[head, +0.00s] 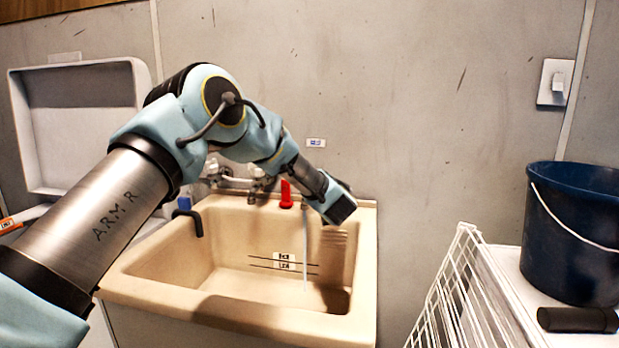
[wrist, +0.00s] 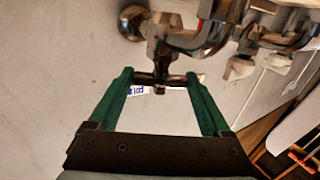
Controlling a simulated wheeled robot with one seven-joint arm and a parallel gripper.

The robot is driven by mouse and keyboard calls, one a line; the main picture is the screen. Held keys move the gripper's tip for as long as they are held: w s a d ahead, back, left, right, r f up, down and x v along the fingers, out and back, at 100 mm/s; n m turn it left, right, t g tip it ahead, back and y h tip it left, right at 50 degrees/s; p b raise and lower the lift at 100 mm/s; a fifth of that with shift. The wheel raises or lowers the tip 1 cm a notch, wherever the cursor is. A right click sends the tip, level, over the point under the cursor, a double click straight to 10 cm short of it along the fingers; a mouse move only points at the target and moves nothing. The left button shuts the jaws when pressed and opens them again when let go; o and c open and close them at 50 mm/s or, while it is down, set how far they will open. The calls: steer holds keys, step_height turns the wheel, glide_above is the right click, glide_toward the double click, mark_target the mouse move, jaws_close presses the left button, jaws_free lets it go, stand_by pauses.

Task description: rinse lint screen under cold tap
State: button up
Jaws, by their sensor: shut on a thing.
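The tap (head: 258,184) is on the wall above the back of the tan sink (head: 240,312). It fills the top of the wrist view as chrome pipework (wrist: 205,38). My gripper (head: 339,207) is over the right back of the sink in the head view, with its fingers hidden there. In the wrist view its green fingers (wrist: 160,78) stand apart at either end of a dark bar-shaped tap handle (wrist: 158,76) and seem to grip it. A thin pale line (head: 305,265), perhaps water, runs down into the sink. I cannot make out a lint screen.
A red object (head: 286,194) stands at the sink's back rim; a black hook (head: 187,222) hangs over its left rim. A white wire rack (head: 465,290), a dark blue bucket (head: 570,235) and a black cylinder (head: 578,320) are at the right. A white machine lid (head: 85,125) stands left.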

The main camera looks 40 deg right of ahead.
steer(key=o, duration=1.2)
steer(key=shift+c, duration=0.2)
steer(key=b+v, duration=0.2)
steer(key=v, duration=0.8)
steer(key=shift+s+a+b, duration=0.25)
steer(key=shift+s+b, duration=0.05)
steer(key=shift+b, duration=0.1)
steer(key=shift+w, duration=0.1)
